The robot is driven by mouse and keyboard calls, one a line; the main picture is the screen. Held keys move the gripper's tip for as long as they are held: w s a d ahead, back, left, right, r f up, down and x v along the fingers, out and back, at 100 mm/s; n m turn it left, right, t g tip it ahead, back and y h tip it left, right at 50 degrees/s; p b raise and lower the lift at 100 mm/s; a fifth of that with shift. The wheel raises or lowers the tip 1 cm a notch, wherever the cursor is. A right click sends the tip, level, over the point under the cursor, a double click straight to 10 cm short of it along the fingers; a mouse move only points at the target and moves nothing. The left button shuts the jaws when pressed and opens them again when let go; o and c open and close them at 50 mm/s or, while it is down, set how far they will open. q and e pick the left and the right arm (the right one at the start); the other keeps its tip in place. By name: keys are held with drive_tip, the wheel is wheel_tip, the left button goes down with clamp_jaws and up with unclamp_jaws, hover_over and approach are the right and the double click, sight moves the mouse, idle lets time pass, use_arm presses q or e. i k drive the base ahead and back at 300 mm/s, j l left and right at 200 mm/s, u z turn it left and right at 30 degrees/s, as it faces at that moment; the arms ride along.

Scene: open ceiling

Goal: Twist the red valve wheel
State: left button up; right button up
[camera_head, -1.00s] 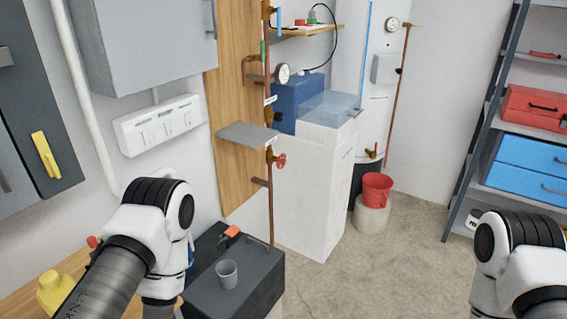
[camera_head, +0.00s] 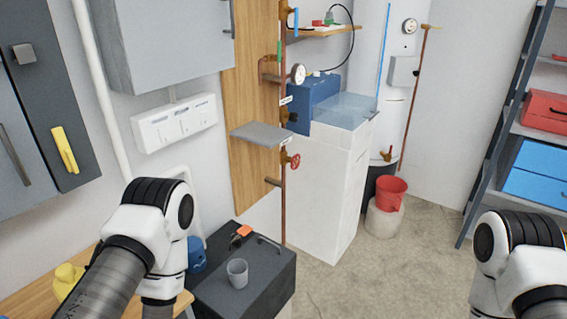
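The red valve wheel (camera_head: 294,161) is small and round and sits on a vertical copper pipe (camera_head: 283,205), just right of a wooden wall panel and below a grey shelf. Nothing of mine touches it. My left arm comes in at the lower left and my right arm at the lower right; only their upper links and joints show. Both grippers are outside the picture.
A dark box (camera_head: 262,285) with a grey cup (camera_head: 238,273) on it stands below the valve. The grey shelf (camera_head: 262,133) juts out above it. A white cabinet (camera_head: 318,200) stands to the right, then a red bucket (camera_head: 389,192). Bare floor lies at centre right.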

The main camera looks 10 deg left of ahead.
sight(293, 161)
drive_tip(key=i+l+u, duration=0.75)
drive_tip(key=l+u, duration=0.15)
drive_tip(key=l, duration=0.25)
